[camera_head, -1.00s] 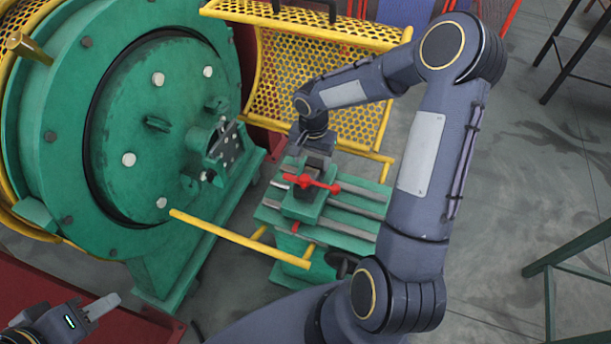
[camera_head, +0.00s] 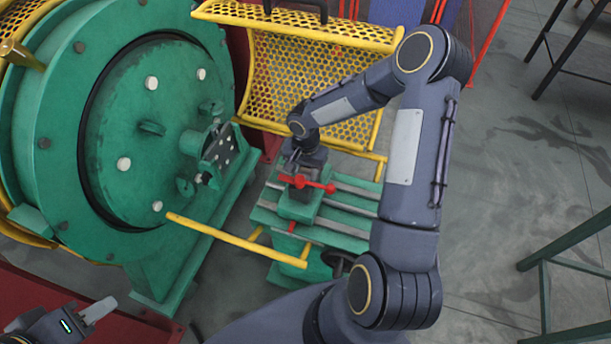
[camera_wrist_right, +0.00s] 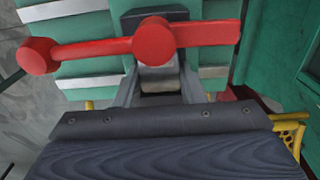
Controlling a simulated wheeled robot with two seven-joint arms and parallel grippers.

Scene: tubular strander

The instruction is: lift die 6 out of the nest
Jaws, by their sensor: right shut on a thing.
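The green nest fixture (camera_head: 296,207) stands on a slide bed, with a red clamp handle (camera_head: 305,183) across its top. My right gripper (camera_head: 303,166) is down at the fixture, just behind the red handle. In the right wrist view its fingers (camera_wrist_right: 157,84) are shut on a small grey metal piece (camera_wrist_right: 160,84), seemingly the die, just below the red handle (camera_wrist_right: 154,41). The handle hides part of the piece, so I cannot tell how deep it sits in the nest; no number is readable. My left gripper (camera_head: 92,312) is at the lower left, far from the fixture.
The large green round machine head (camera_head: 150,130) stands left, with a bolted die bracket (camera_head: 222,150). A yellow mesh guard (camera_head: 300,75) is behind the fixture. A yellow rail (camera_head: 235,238) runs in front. Open floor (camera_head: 500,190) lies to the right.

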